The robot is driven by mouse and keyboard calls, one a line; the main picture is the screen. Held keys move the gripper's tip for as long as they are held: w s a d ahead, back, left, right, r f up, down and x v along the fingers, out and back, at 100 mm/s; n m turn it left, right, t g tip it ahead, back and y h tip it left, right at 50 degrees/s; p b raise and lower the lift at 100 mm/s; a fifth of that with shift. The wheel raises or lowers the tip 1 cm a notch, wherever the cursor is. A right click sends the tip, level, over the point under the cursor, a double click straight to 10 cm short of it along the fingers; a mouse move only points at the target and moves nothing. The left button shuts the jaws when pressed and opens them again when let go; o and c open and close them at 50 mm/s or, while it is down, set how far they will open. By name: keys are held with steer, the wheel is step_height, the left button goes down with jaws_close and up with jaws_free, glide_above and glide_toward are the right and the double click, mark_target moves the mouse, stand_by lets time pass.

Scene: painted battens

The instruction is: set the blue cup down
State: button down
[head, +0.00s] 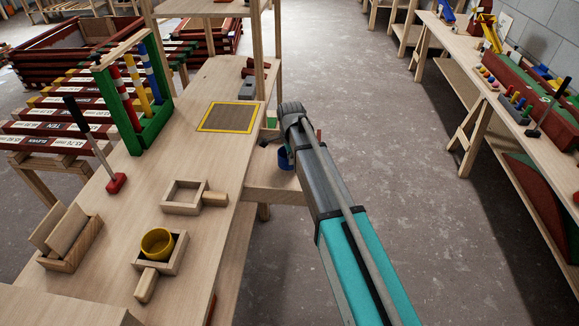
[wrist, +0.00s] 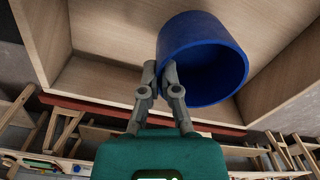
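The blue cup (wrist: 203,58) fills the upper middle of the wrist view, with its open mouth turned toward the camera. My gripper (wrist: 161,72) is shut on the cup's wall at its left side, one finger on each side of the wall. In the head view the blue cup (head: 285,158) shows only in part beside my arm, which hides the rest and most of the gripper. It is over a low wooden ledge beside the table. I cannot tell whether the cup touches wood beneath it.
On the table (head: 222,85) are a yellow-edged brown square (head: 228,117), an empty wooden frame with a handle (head: 183,208), and a similar frame (head: 180,262) holding a yellow cup (head: 157,242). A green bead rack (head: 127,100) stands at left. Shelf posts rise at the back.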

mark_target(290, 168)
steer(key=shift+w+f+b, duration=0.3)
steer(key=shift+f+b, duration=0.05)
steer(key=shift+f, duration=0.15)
steer(key=shift+f+b, duration=1.35)
steer(key=shift+f, duration=0.15)
steer(key=c, duration=0.8)
jaws_free()
steer(key=shift+r, duration=0.2)
step_height(290, 168, up, 12)
steer(key=p, duration=1.2)
steer(key=shift+s, duration=0.1)
